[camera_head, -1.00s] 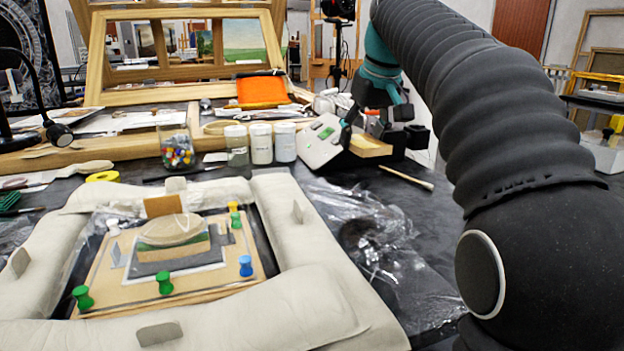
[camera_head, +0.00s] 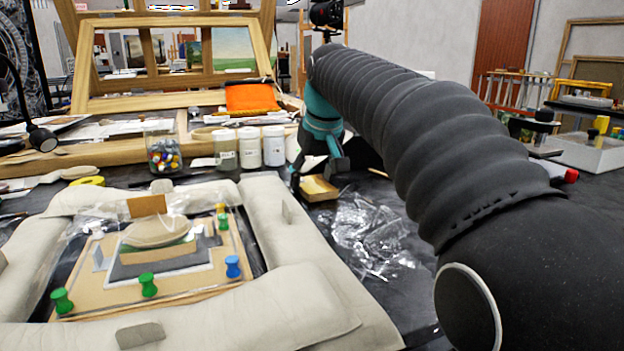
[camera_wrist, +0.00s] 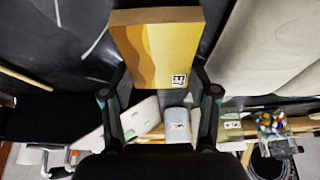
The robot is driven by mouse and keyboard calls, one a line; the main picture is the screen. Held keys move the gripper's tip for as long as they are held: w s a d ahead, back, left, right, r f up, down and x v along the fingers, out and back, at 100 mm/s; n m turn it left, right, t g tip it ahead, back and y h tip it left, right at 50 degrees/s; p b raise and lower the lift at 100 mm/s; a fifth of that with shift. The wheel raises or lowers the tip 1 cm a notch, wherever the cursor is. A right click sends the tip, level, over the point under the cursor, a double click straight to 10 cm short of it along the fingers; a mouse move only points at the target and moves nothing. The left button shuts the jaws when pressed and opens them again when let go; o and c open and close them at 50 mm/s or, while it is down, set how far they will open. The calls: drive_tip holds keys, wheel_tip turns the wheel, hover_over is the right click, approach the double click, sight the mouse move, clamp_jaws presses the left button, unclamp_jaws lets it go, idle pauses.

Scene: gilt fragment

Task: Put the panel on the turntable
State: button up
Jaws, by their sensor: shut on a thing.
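The panel (camera_head: 318,188) is a small light-wood block. In the wrist view its face (camera_wrist: 158,48) has brown, tan and yellow wavy bands and a black-and-white square mark near one corner. My gripper (camera_head: 322,176) is shut on the panel and holds it to the right of the padded frame. In the wrist view the fingers of my gripper (camera_wrist: 160,85) grip its two sides. A round beige disc (camera_head: 157,232), which looks like the turntable, sits on a board inside the padded frame, left of my gripper.
Beige padded bolsters (camera_head: 276,225) surround the board. Green pins (camera_head: 148,286) and a blue pin (camera_head: 232,266) stand on it. White jars (camera_head: 250,147) and a glass of coloured pins (camera_head: 164,155) stand behind. Crumpled clear film (camera_head: 372,240) lies on the dark table at right.

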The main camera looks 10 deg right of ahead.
drive_tip(key=shift+f, duration=0.2)
drive_tip(key=o, duration=1.3)
drive_tip(key=shift+r, duration=0.1)
drive_tip(key=shift+c, duration=0.2)
